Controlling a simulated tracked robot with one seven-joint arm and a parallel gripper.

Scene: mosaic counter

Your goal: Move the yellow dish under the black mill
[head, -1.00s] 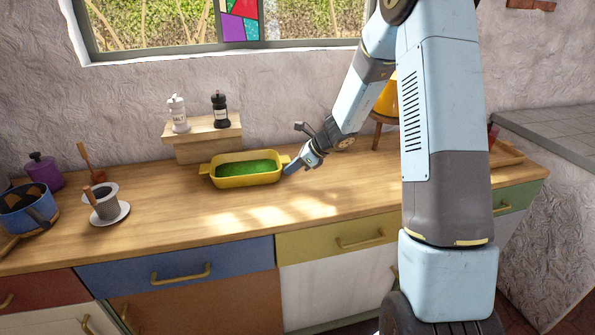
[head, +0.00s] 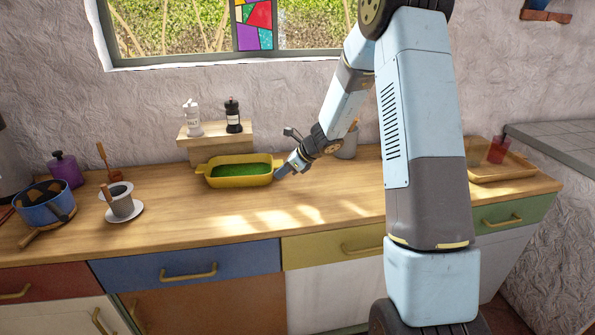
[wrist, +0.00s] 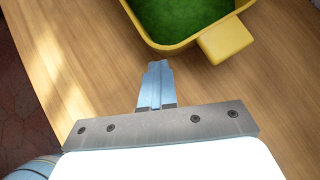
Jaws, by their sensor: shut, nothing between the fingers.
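The yellow dish (head: 240,181), with green inside, sits on the wooden counter in front of a low wooden riser. It also shows at the top of the wrist view (wrist: 226,41). The black mill (head: 233,118) stands upright on the riser, just behind and slightly left of the dish's middle in the head view. My gripper (head: 281,174) is shut and empty, low over the counter at the dish's right end. In the wrist view my shut fingers (wrist: 157,66) point at the dish's near corner, beside its handle. I cannot tell whether they touch it.
A white salt mill (head: 193,121) stands left of the black mill on the riser (head: 207,154). A tray (head: 530,172) with a red cup lies far right. The front counter is clear.

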